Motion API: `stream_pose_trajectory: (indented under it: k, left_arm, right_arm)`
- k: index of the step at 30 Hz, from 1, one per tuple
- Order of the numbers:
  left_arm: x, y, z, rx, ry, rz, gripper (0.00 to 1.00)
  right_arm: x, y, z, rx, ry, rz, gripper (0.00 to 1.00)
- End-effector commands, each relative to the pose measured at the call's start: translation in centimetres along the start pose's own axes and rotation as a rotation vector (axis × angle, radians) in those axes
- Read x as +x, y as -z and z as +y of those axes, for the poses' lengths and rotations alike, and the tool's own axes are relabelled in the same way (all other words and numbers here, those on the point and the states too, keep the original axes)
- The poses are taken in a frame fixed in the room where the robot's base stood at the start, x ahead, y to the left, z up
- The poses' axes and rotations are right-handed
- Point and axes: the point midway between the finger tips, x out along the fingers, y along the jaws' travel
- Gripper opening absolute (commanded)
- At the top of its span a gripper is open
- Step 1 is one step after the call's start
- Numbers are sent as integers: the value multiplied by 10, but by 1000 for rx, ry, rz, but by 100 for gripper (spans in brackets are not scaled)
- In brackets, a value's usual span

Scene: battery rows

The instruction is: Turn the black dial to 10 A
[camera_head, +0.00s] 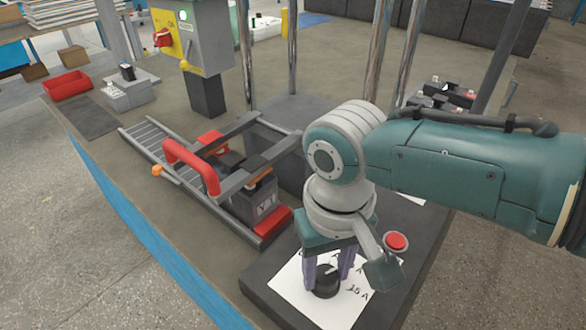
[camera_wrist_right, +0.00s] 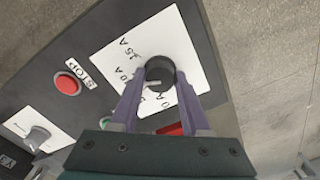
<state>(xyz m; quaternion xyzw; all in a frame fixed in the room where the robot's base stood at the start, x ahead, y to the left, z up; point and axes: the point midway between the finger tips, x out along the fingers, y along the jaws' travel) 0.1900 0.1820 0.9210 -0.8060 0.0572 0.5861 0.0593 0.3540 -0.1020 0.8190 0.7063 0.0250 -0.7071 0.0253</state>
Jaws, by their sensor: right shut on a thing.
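The black dial (camera_head: 326,284) stands on a white labelled plate (camera_head: 297,295) on a dark control box near the front edge. It shows from above in the right wrist view (camera_wrist_right: 161,70), with a pale pointer mark aimed left toward partly hidden amp labels. A "15 A" label is readable; which label the pointer meets exactly I cannot tell. My right gripper (camera_head: 332,268) points down with its two purple fingers on either side of the dial, shut on it. My left gripper is not in view.
A red stop button (camera_head: 396,242) sits on the same box, close to my right gripper. A grey knob (camera_wrist_right: 37,137) is farther along it. A red-handled battery carrier (camera_head: 192,165) stands on rails to the left. A yellow switch box (camera_head: 190,35) and metal posts stand behind.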

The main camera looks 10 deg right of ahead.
Motion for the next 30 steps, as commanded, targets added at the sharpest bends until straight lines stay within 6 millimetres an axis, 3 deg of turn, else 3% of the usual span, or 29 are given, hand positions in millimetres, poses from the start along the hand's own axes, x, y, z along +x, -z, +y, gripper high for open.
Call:
stream_pose_trajectory:
  k: [3, 4, 11, 20, 30]
  left_arm:
    - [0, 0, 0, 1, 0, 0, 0]
    - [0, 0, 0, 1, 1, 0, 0]
    - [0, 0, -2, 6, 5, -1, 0]
    - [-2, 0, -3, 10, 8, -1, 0]
    - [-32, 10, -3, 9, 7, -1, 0]
  right_arm:
    - [0, 0, 0, -1, 1, 2, 0]
    - [0, 0, 0, -1, 1, 2, 50]
    - [0, 0, 0, -2, 0, 1, 76]
    - [-4, 0, 0, -2, 1, 1, 76]
    - [-67, 1, 0, -3, 2, 3, 76]
